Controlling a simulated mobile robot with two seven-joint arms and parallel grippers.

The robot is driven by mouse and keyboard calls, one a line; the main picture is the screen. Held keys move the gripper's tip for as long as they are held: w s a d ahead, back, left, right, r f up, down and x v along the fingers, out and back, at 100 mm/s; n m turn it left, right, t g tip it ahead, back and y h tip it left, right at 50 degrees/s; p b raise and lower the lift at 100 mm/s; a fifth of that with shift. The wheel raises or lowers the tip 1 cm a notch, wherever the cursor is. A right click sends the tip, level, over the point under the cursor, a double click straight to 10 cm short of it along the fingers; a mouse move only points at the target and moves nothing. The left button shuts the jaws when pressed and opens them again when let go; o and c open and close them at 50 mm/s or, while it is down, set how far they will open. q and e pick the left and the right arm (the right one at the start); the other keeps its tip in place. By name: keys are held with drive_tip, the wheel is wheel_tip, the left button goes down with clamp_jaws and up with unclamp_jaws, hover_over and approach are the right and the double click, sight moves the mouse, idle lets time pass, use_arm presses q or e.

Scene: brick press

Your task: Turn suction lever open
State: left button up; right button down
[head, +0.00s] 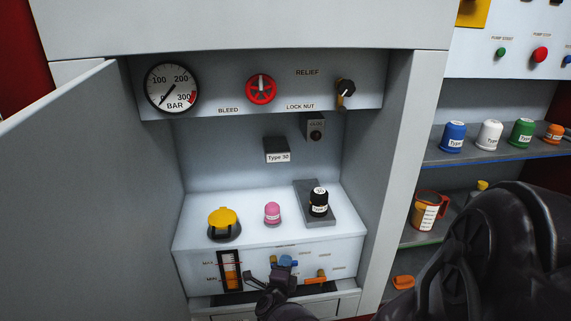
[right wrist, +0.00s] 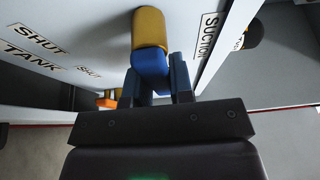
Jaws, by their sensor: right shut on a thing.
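The suction lever, a blue handle (head: 288,261) on a brass-yellow valve body, is on the front panel (head: 340,258) of the white cabinet block. In the right wrist view the blue lever (right wrist: 150,65) lies between my fingers, with the yellow valve part (right wrist: 150,28) just beyond it and a SUCTION label (right wrist: 208,36) to the right. My right gripper (head: 281,272) is shut on the blue lever; it also shows in the wrist view (right wrist: 157,82). The fingers hide part of the lever, so its exact angle is hard to tell. My left gripper is not in view.
An orange lever (head: 316,277) is just right of my gripper, and a level gauge (head: 230,270) is to its left. Yellow (head: 222,217), pink (head: 272,212) and black (head: 319,200) caps stand above. An open door (head: 70,200) bounds the left side.

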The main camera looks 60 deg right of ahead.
drive_tip(key=shift+s+f, duration=0.1)
drive_tip(key=shift+s, duration=0.05)
drive_tip(key=c, duration=1)
unclamp_jaws()
drive_tip(key=shift+a, duration=0.1)
